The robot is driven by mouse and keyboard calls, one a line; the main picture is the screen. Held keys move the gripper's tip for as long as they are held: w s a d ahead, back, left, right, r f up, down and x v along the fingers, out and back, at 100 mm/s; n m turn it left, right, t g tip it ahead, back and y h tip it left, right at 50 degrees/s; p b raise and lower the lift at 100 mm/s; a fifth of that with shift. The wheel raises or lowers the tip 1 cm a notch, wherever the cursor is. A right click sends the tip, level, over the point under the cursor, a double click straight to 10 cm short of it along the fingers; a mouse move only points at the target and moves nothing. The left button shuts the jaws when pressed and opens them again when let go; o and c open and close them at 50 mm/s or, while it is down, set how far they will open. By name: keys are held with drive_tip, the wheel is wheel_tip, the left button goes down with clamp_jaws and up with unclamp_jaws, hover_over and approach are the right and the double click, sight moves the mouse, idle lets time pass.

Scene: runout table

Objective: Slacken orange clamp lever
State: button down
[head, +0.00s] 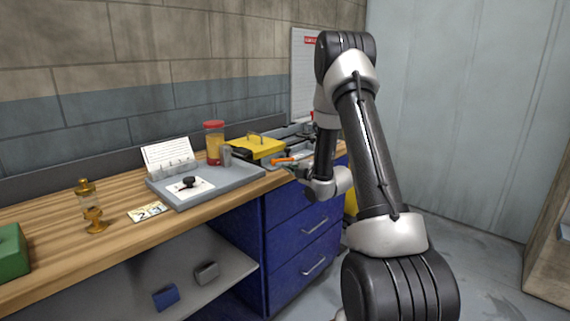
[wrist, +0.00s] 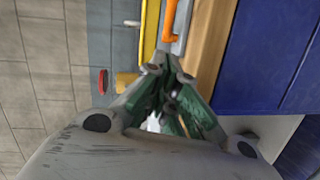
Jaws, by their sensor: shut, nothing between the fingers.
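The orange clamp lever (head: 283,160) sticks out near the front edge of the bench, beside a yellow-topped fixture (head: 258,147). In the wrist view the orange lever (wrist: 171,20) lies just beyond my fingertips, at the top of the picture. My gripper (wrist: 168,66) is shut and empty, with a small visible gap between its tips and the lever. In the head view my gripper (head: 298,171) is close to the right of the lever, small and partly unclear. The lever's pivot is not clear in either view.
A grey tray (head: 220,190) holds a white card with a black knob. A brass oiler (head: 92,207) and a green block (head: 12,250) are further left. Blue drawers (head: 300,235) are below the bench top.

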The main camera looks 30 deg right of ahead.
sight(285, 159)
drive_tip(key=w, duration=0.2)
drive_tip(key=w+f, duration=0.1)
drive_tip(key=w, duration=0.1)
drive_tip(key=w+d, duration=0.1)
drive_tip(key=w, duration=0.2)
drive_tip(key=shift+f, duration=0.15)
drive_tip(key=shift+w+d+f, duration=0.1)
drive_tip(key=shift+w+d, duration=0.25)
drive_tip(key=shift+w, duration=0.15)
drive_tip(key=shift+w+d, duration=0.25)
drive_tip(key=shift+d, duration=0.25)
drive_tip(key=shift+w+d, duration=0.2)
drive_tip(key=shift+d, duration=0.3)
drive_tip(key=shift+s+a, duration=0.1)
